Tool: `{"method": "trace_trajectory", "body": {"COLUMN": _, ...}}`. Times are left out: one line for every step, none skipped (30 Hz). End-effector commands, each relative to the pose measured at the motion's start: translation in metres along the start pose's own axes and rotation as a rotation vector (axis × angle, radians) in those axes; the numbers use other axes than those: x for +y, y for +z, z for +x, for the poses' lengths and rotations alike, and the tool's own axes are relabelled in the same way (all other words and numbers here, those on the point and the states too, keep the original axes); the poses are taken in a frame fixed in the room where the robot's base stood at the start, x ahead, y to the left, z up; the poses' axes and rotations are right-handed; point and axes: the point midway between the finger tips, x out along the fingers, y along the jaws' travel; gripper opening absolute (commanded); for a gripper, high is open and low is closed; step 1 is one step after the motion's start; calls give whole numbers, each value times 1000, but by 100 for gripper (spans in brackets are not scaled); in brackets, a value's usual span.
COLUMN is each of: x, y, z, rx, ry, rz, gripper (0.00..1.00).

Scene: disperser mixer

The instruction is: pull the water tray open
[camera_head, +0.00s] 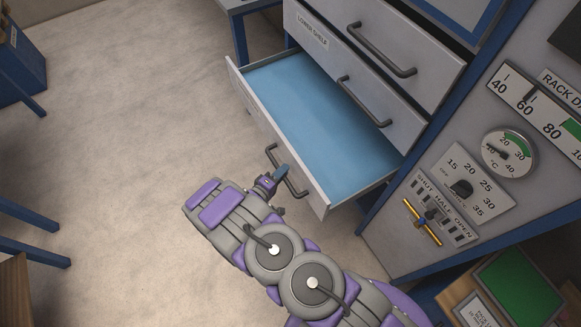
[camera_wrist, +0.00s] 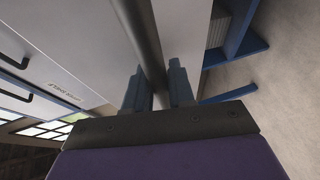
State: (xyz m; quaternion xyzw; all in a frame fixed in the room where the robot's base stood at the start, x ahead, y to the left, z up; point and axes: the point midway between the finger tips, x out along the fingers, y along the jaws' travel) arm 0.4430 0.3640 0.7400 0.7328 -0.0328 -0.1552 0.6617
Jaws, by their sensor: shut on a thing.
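The water tray (camera_head: 308,118) is the lowest drawer of the cabinet. In the head view it is pulled well out, with a blue surface inside. Its dark bar handle (camera_head: 289,172) is on the front panel. My gripper (camera_head: 278,180) is at this handle, at the end of my purple and grey arm. In the wrist view the handle bar (camera_wrist: 147,45) runs between the two fingers of my gripper (camera_wrist: 160,90), which are shut on it. The fingertips are partly hidden in the head view.
A panel with dials and a yellow lever (camera_head: 422,222) is at the right. Bare floor (camera_head: 140,110) lies to the left. Blue frames stand at the left edge.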

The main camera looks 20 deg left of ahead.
Motion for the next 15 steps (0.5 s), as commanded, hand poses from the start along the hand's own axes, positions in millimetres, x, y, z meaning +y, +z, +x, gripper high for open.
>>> {"method": "trace_trajectory", "body": {"x": -5, "y": 4, "z": -2, "rx": -7, "ry": -8, "rz": -7, "gripper": 0}}
{"method": "trace_trajectory", "body": {"x": -5, "y": 4, "z": -2, "rx": -7, "ry": -8, "rz": -7, "gripper": 0}}
{"method": "trace_trajectory", "body": {"x": -5, "y": 4, "z": -3, "rx": -8, "ry": -8, "rz": -7, "gripper": 0}}
{"method": "trace_trajectory", "body": {"x": -5, "y": 4, "z": -3, "rx": -8, "ry": -8, "rz": -7, "gripper": 0}}
{"method": "trace_trajectory", "body": {"x": -5, "y": 4, "z": -3, "rx": -8, "ry": -8, "rz": -7, "gripper": 0}}
{"method": "trace_trajectory", "body": {"x": -6, "y": 4, "z": -3, "rx": -8, "ry": -9, "rz": -7, "gripper": 0}}
{"method": "trace_trajectory", "body": {"x": -6, "y": 4, "z": -3, "rx": -9, "ry": -9, "rz": -7, "gripper": 0}}
{"method": "trace_trajectory", "body": {"x": -5, "y": 4, "z": -3, "rx": -9, "ry": -9, "rz": -7, "gripper": 0}}
{"method": "trace_trajectory", "body": {"x": -6, "y": 4, "z": -3, "rx": -9, "ry": -9, "rz": -7, "gripper": 0}}
{"method": "trace_trajectory", "body": {"x": -5, "y": 4, "z": -3, "rx": -9, "ry": -9, "rz": -7, "gripper": 0}}
{"method": "trace_trajectory", "body": {"x": -5, "y": 4, "z": -2, "rx": -9, "ry": -9, "rz": -7, "gripper": 0}}
{"method": "trace_trajectory", "body": {"x": -5, "y": 4, "z": -2, "rx": -9, "ry": -9, "rz": -7, "gripper": 0}}
{"method": "trace_trajectory", "body": {"x": -5, "y": 4, "z": -2, "rx": -9, "ry": -9, "rz": -7, "gripper": 26}}
{"method": "trace_trajectory", "body": {"x": -5, "y": 4, "z": -2, "rx": -9, "ry": -8, "rz": -7, "gripper": 28}}
{"method": "trace_trajectory", "body": {"x": -5, "y": 4, "z": -2, "rx": -8, "ry": -8, "rz": -6, "gripper": 32}}
